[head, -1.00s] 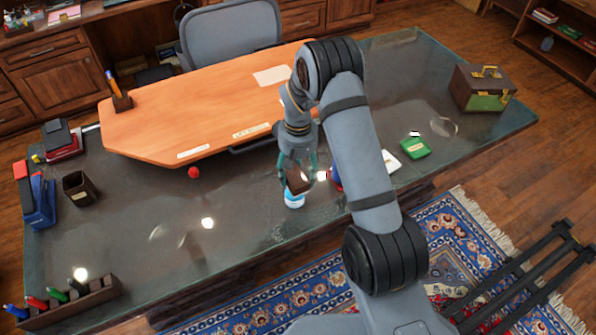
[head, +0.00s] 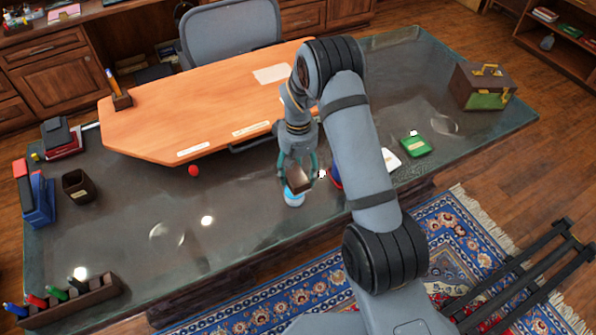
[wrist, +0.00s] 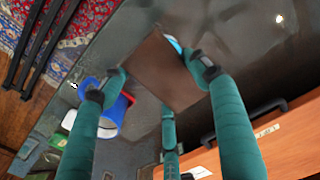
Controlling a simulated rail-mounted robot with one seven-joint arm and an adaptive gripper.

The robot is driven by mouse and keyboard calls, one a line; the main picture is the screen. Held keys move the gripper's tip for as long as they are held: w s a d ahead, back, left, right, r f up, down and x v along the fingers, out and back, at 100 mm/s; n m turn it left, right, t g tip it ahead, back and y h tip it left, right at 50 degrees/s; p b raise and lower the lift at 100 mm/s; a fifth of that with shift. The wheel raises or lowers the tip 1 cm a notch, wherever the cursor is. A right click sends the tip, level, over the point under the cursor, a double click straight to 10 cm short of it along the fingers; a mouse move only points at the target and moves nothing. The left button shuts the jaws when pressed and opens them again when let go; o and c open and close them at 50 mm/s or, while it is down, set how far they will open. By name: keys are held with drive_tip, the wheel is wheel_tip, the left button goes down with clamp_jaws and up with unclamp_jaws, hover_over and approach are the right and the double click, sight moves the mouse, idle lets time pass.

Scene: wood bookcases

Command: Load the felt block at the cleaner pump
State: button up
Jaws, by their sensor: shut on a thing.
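My gripper (head: 298,180) is shut on a brown block, which I take to be the felt block (head: 299,178). In the wrist view the block (wrist: 160,66) sits between the teal fingers, its broad brown face showing. A small blue and white object, which I take to be the cleaner pump (head: 294,197), stands on the dark desk directly below the block in the head view. A light blue sliver of it (wrist: 174,44) shows at the block's edge in the wrist view. The block hides its top, so I cannot tell whether they touch.
A blue container (wrist: 108,115) stands close beside my gripper, mostly hidden by my arm in the head view. A red ball (head: 194,170) lies to the left, and a green pad (head: 416,146) to the right. The orange desktop (head: 200,118) lies behind.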

sight(298, 172)
drive_tip(key=shift+s+f+b, duration=0.1)
drive_tip(key=shift+f+b, duration=0.75)
drive_tip(key=shift+f, duration=0.05)
idle(1.8)
drive_tip(key=shift+r, duration=0.1)
drive_tip(key=shift+r+p, duration=2.35)
drive_tip(key=shift+r, duration=1.1)
